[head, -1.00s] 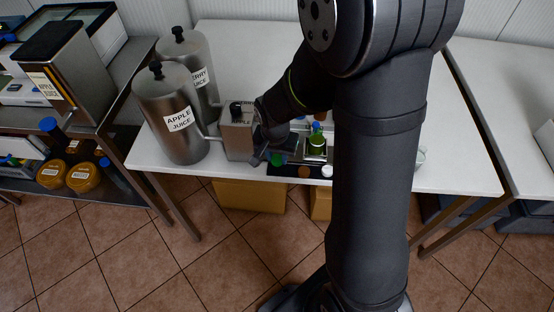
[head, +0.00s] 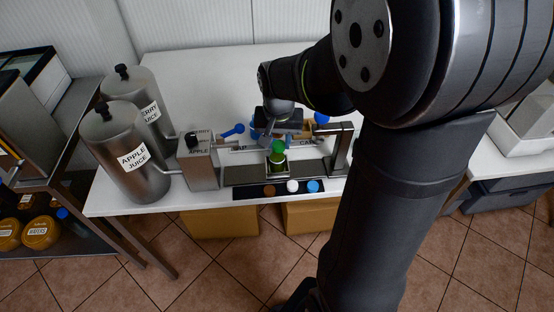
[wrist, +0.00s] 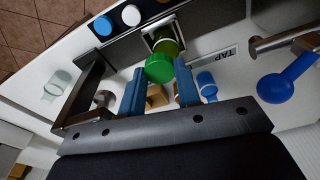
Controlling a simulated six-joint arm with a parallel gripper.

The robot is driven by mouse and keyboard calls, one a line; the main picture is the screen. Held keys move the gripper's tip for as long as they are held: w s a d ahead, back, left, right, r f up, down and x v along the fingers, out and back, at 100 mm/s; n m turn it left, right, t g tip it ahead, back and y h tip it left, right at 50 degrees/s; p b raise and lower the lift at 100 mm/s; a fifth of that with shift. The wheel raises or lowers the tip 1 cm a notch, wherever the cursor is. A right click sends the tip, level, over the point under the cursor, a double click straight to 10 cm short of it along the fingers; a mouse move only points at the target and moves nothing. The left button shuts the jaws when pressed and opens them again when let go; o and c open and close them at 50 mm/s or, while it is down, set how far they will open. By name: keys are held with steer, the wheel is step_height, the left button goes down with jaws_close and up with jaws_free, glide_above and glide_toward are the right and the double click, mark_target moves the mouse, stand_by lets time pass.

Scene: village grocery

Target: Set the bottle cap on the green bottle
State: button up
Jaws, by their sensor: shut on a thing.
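The green bottle cap (wrist: 160,68) is between the blue fingertips of my gripper (wrist: 160,84), which is shut on it. The green bottle (wrist: 168,41) stands upright in a metal holder just beyond the cap in the wrist view. In the head view the cap (head: 278,147) appears at the top of the green bottle (head: 277,159), below my gripper (head: 278,134). The cap hides the bottle's mouth, so I cannot tell whether they touch.
A dark mat (head: 241,191) at the table's front edge holds brown (head: 269,190), white (head: 292,186) and blue (head: 313,186) caps. The juice tap box (head: 202,167) stands left of the bottle, a metal bracket (head: 341,148) right. Steel juice containers (head: 124,160) stand farther left.

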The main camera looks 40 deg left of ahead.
mark_target(277, 143)
steer(key=shift+w+a+r, duration=0.95)
steer(key=shift+a+r, duration=0.1)
steer(key=shift+r, duration=0.05)
steer(key=shift+f, duration=2.45)
steer(key=shift+f, duration=0.75)
steer(key=o, duration=1.4)
steer(key=shift+r, duration=0.1)
steer(key=shift+r, duration=3.45)
steer(key=shift+f, duration=0.15)
